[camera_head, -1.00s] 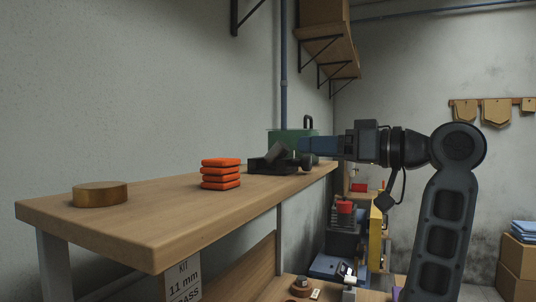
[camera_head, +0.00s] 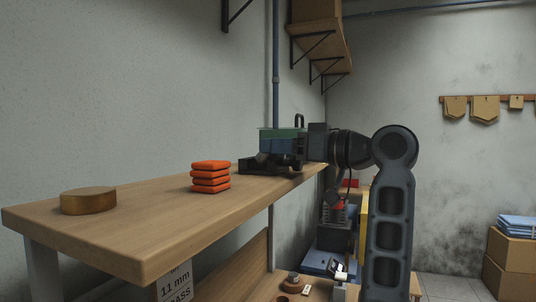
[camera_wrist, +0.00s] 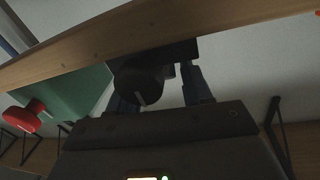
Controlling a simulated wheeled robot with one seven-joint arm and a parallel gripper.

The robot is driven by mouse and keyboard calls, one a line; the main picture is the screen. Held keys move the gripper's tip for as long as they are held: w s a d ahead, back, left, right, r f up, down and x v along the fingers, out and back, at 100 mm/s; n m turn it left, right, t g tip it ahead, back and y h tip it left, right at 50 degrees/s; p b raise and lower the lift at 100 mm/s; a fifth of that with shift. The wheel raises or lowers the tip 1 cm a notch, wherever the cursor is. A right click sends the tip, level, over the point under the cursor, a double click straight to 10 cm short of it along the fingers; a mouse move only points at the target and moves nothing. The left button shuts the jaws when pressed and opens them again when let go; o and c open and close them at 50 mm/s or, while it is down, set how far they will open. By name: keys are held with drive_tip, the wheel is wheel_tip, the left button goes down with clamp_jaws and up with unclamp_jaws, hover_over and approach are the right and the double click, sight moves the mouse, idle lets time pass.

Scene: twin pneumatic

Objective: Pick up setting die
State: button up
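No part is plainly marked as the setting die, and I cannot tell which one it is. A black device (camera_head: 262,166) sits at the far end of the wooden bench top. My gripper (camera_head: 268,146) reaches left over that end, at the black device, and hides part of it. In the wrist view, my gripper's fingers (camera_wrist: 160,95) stand apart. A dark cylindrical part (camera_wrist: 138,82) shows at the left finger and partly hides it; I cannot tell if they touch. Nothing is visibly clamped.
The bench top (camera_head: 150,225) carries a brass-coloured disc (camera_head: 88,201) and a stack of orange pads (camera_head: 210,177). A green box (camera_head: 283,133) stands behind my gripper. Below are a lower shelf with a round brown part (camera_head: 294,281) and a label (camera_head: 174,284). Cartons (camera_head: 512,262) stand at right.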

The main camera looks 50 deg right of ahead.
clamp_jaws()
drive_tip(key=shift+r, duration=0.2)
idle(0.3)
